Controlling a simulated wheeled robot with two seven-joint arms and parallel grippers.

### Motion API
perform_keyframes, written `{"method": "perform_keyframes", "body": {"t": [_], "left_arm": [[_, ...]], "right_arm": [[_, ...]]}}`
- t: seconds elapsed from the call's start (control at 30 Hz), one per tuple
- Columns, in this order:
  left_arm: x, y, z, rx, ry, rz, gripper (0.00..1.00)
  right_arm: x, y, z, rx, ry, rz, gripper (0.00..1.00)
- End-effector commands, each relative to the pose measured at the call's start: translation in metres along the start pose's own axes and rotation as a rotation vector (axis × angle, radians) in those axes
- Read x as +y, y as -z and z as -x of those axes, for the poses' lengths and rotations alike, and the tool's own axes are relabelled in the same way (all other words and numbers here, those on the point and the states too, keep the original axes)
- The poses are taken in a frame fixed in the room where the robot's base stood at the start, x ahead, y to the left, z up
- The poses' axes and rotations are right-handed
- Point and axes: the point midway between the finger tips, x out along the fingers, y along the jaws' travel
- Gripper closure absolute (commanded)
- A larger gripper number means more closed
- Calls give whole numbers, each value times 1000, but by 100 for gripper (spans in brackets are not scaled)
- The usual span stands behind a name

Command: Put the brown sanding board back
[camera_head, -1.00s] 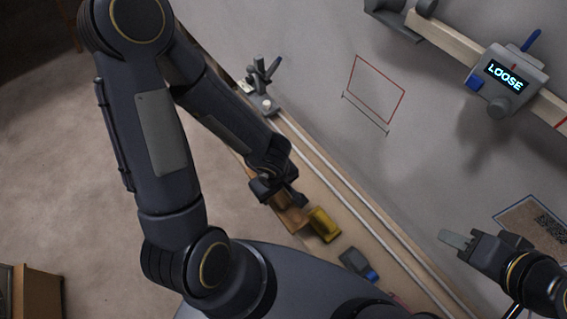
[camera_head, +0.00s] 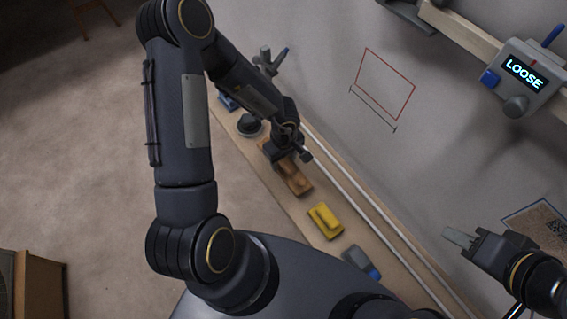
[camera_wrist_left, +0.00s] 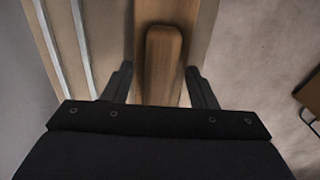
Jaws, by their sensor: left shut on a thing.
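The brown sanding board (camera_head: 293,178) is at the long narrow shelf, between the yellow block and a dark round tool. My left gripper (camera_head: 289,152) is shut on its raised wooden handle. In the left wrist view the handle (camera_wrist_left: 163,65) runs lengthwise between the two fingers of the left gripper (camera_wrist_left: 160,88). The board is on the shelf or just above it; I cannot tell which. My right gripper (camera_head: 460,238) is at the lower right, in front of the grey wall panel, and its finger opening is not clear.
The shelf (camera_head: 335,196) also carries the yellow block (camera_head: 325,220), a grey and blue tool (camera_head: 361,262), the dark round tool (camera_head: 250,125) and a blue item (camera_head: 228,101). Pale rails run along it. A device reading LOOSE (camera_head: 521,72) is on a wooden bar at upper right.

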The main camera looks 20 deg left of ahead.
Motion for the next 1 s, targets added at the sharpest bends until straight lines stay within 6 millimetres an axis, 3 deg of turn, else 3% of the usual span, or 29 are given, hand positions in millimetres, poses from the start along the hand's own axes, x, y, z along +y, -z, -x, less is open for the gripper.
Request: {"method": "perform_keyframes", "body": {"t": [0.17,0.33,0.57,0.6,0.73,1.0], "left_arm": [[5,8,-12,0,1,1,68],[5,8,-39,1,1,-3,68],[5,8,-41,1,-1,-1,68],[4,8,-41,1,0,-1,44],[4,8,-41,1,0,-1,27],[4,8,-40,1,0,0,26]], "right_arm": [[1,-1,-2,0,0,0,64],[5,-5,-10,0,0,0,64],[4,-5,-10,0,0,0,64],[4,-5,-10,0,0,0,64],[4,-5,-10,0,0,0,64],[4,-5,-9,0,0,0,64]]}}
